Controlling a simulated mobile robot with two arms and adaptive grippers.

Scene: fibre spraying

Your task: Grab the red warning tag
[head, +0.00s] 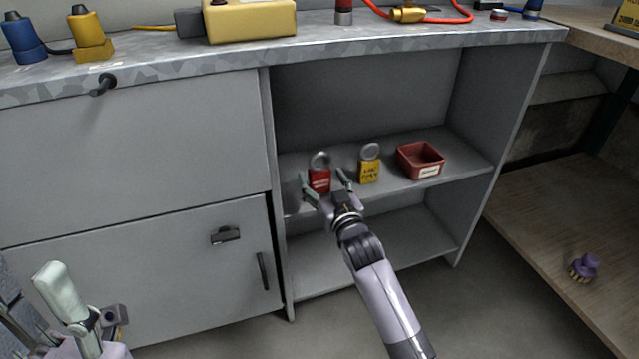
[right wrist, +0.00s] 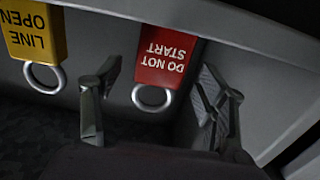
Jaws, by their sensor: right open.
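The red warning tag (head: 319,180) with a silver ring stands on the middle shelf of the open cabinet. In the right wrist view the tag (right wrist: 166,58) reads "DO NOT START" upside down, with its ring towards me. My right gripper (head: 325,183) is open in front of the tag, one finger to each side. In the right wrist view, the ring lies between the open fingers (right wrist: 157,92), with no visible contact.
A yellow tag (head: 368,173) with a ring stands just right of the red one. A red bin (head: 420,162) is further right on the shelf. The cabinet's side panels and countertop (head: 400,33) bound the opening. A purple knobbed object (head: 584,267) lies on the wooden shelf at right.

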